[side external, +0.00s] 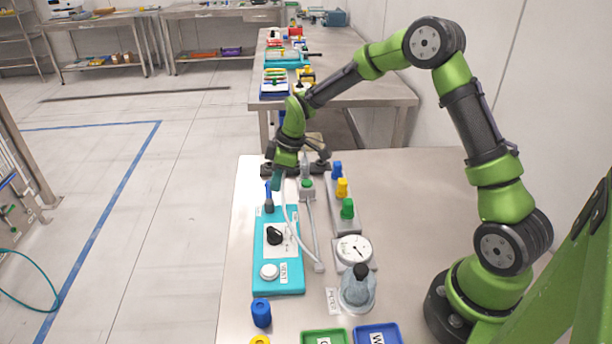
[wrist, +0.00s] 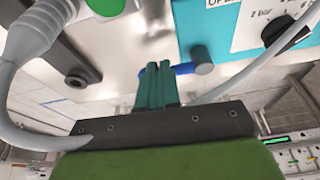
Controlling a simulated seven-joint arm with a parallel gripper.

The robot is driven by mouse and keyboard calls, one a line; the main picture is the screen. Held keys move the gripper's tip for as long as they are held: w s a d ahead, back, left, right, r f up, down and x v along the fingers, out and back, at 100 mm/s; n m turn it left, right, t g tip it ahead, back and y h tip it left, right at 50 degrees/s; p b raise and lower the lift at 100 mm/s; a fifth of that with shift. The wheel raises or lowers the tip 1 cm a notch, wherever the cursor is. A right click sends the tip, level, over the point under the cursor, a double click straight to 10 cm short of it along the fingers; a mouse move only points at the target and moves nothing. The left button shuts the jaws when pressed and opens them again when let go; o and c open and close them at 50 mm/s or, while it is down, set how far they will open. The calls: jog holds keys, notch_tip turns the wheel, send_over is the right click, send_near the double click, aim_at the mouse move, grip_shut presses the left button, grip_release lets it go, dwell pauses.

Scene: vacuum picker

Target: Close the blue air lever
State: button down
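The blue air lever (side external: 268,188) is at the far end of the teal panel (side external: 262,288), by a grey post. In the side view it looks upright. In the wrist view the blue lever (wrist: 184,69) runs sideways from the grey round post (wrist: 201,58) and passes behind my fingertips. My gripper (side external: 277,183) is just right of the lever in the side view. In the wrist view the teal fingers of my gripper (wrist: 158,70) are together, with no clear gap. I cannot tell whether they touch the lever. The fingers hide the lever's middle.
The panel has a black knob (side external: 274,236) and a white button (side external: 269,271). A pale hose (side external: 315,235) runs between.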

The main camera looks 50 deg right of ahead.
jog(key=shift+w+a+f, duration=0.1)
jog(key=shift+w+a, duration=0.05)
jog(key=shift+a, duration=0.05)
